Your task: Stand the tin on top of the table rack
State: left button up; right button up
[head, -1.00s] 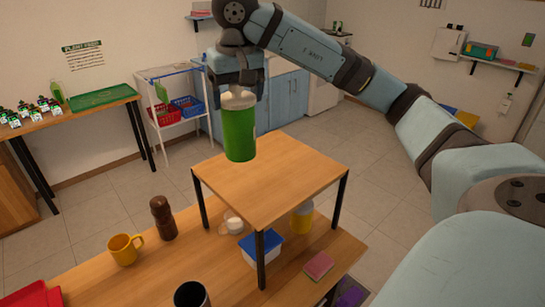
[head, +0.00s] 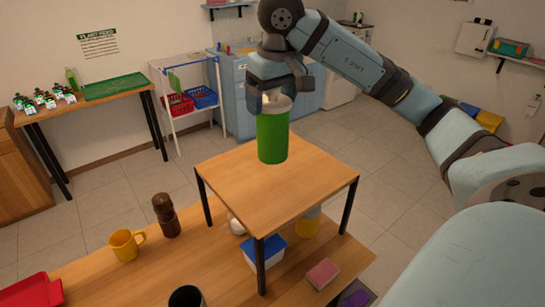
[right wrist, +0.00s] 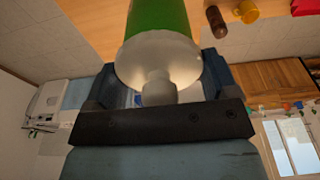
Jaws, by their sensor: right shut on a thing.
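The tin is a green cylinder (head: 272,138) with a pale domed top and a small knob. My right gripper (head: 272,98) is shut on its top and holds it upright. In the head view the tin's lower end overlaps the back part of the table rack's wooden top (head: 285,195); I cannot tell if it touches. In the right wrist view the tin (right wrist: 160,20) runs away from the gripper (right wrist: 158,95), with its knob between the fingers. My left gripper is not in view.
Under the rack are a blue and white box (head: 265,252), a yellow container (head: 308,222) and a white item (head: 237,226). A brown grinder (head: 165,215), a yellow mug (head: 125,246), a black cup (head: 187,297) and a pink sponge (head: 322,274) stand around it. The rack top is otherwise clear.

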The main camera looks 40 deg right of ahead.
aim_at(272, 154)
notch_tip(272, 154, down, 14)
jog(key=shift+r+p, duration=0.15)
jog(key=shift+p, duration=0.35)
jog(key=shift+b, duration=0.3)
jog(key=o, duration=1.2)
jog(key=shift+o, duration=0.2)
